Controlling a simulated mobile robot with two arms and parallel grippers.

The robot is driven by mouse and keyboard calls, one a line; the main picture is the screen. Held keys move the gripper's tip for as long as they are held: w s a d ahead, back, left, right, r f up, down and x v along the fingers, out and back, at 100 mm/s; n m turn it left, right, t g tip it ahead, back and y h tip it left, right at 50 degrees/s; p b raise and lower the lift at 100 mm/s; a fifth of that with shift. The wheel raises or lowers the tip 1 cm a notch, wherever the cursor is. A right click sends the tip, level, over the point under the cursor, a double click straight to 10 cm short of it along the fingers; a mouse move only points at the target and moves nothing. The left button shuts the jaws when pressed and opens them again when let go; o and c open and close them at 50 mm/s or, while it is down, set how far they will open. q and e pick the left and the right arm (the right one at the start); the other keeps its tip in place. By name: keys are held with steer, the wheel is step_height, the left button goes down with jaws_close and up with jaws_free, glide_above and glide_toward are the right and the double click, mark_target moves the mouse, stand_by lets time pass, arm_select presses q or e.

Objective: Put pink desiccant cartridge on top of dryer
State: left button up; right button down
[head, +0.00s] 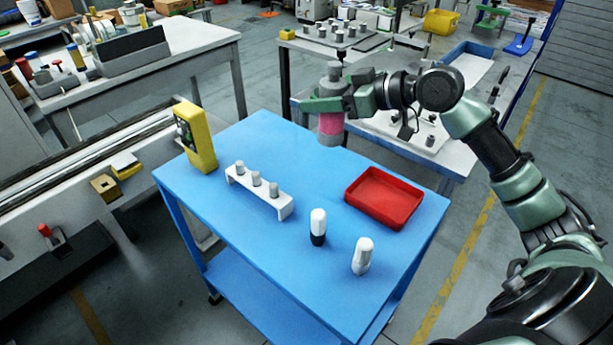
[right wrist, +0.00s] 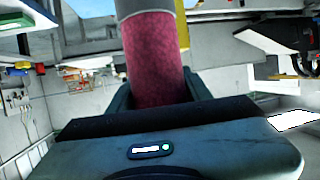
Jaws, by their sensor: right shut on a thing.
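The pink desiccant cartridge (head: 331,124) has a pink body with grey ends. My right gripper (head: 328,103) is shut on it and holds it upright, seemingly in the air by the far edge of the blue table (head: 250,140). The cartridge also shows in the right wrist view (right wrist: 153,55), rising from between the fingers, with one end out of the picture. I cannot tell for sure which thing is the dryer. A yellow upright device (head: 196,138) with a dark front panel stands at the table's back left corner. My left gripper is not in view.
A white rack (head: 282,210) with grey-topped pieces, a red tray (head: 405,199), a white-and-black bottle (head: 318,226) and a white bottle (head: 362,257) stand on the blue table. A grey bench (head: 440,160) lies behind it. The table's left front is clear.

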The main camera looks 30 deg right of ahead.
step_height(320, 180, down, 17)
steer(key=shift+p, duration=0.45)
steer(key=shift+f, duration=0.2)
steer(key=shift+f, duration=0.2)
steer(key=c, duration=0.6)
jaws_free()
steer(key=shift+c, duration=0.2)
steer(key=shift+r, duration=0.1)
